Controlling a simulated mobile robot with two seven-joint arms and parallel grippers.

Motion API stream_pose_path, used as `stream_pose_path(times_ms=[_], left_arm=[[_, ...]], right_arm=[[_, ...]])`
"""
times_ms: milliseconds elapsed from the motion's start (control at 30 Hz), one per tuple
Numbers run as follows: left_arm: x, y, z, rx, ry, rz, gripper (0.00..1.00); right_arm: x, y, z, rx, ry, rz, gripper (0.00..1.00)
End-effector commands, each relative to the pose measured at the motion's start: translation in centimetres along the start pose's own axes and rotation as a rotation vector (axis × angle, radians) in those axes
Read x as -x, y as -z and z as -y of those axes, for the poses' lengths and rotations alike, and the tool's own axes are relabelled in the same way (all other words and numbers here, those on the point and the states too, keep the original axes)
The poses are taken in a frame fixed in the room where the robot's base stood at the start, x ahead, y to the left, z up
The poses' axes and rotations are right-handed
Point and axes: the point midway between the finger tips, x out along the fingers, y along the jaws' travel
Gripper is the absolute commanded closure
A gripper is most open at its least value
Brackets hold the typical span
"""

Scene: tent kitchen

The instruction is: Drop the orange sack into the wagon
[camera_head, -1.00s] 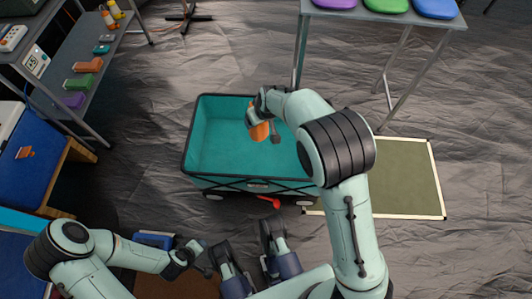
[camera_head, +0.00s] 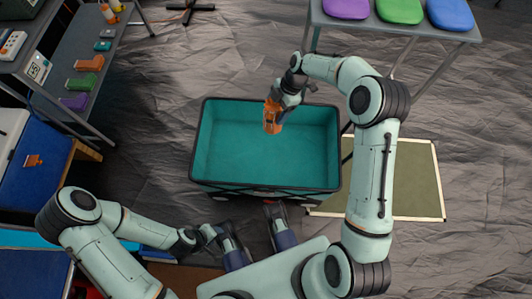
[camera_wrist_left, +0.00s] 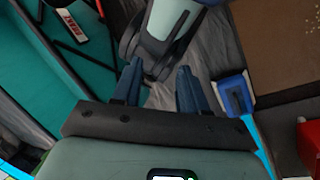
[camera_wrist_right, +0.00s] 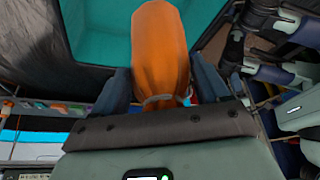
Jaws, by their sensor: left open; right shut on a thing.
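The teal wagon (camera_head: 225,145) with a dark rim stands in the middle of the head view. The orange sack (camera_head: 272,117) is over the wagon's interior, toward its far side. My right gripper (camera_head: 284,100) is shut on the sack, which hangs from it. In the right wrist view the sack (camera_wrist_right: 160,55) sits between the fingers, with the teal wagon interior (camera_wrist_right: 100,30) beyond it. I cannot tell its exact height above the wagon floor. My left gripper (camera_head: 212,236) is open and empty near the wagon's near left corner; its spread fingers show in the left wrist view (camera_wrist_left: 160,85).
A green mat (camera_head: 420,180) with a pale border lies right of the wagon. A table with coloured cushions (camera_head: 398,10) stands at the back right. Shelves with small items (camera_head: 85,65) and a blue box (camera_head: 40,175) are at the left. Grey sheeting covers the floor.

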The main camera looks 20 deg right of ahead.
Motion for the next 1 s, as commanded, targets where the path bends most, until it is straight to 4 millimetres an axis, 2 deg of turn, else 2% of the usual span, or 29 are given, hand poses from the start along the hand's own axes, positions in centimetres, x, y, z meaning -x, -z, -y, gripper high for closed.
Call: stream_pose_path(times_ms=[400,733,767,800,833,1000], left_arm=[[-2.2,3.6,0.9,0.009,0.005,-0.097,0.57],[-2.2,4.0,1.0,0.009,0.006,-0.11,0.57],[-2.2,4.0,1.0,0.009,0.006,-0.11,0.57],[-2.2,4.0,1.0,0.009,0.006,-0.11,0.57],[-2.2,4.0,1.0,0.009,0.006,-0.11,0.57],[-2.2,4.0,1.0,0.009,0.006,-0.109,0.57]], right_arm=[[-4.4,-1.7,0.0,-0.002,-0.001,0.0,0.64],[-4.7,-1.9,-0.1,-0.003,-0.002,0.0,0.64],[-4.7,-1.9,-0.1,-0.003,-0.002,0.0,0.19],[-4.7,-1.9,-0.1,-0.003,-0.002,0.0,0.06],[-4.7,-1.9,-0.1,-0.003,-0.002,0.0,0.0],[-4.8,-1.9,0.0,-0.004,-0.001,0.0,0.0]])
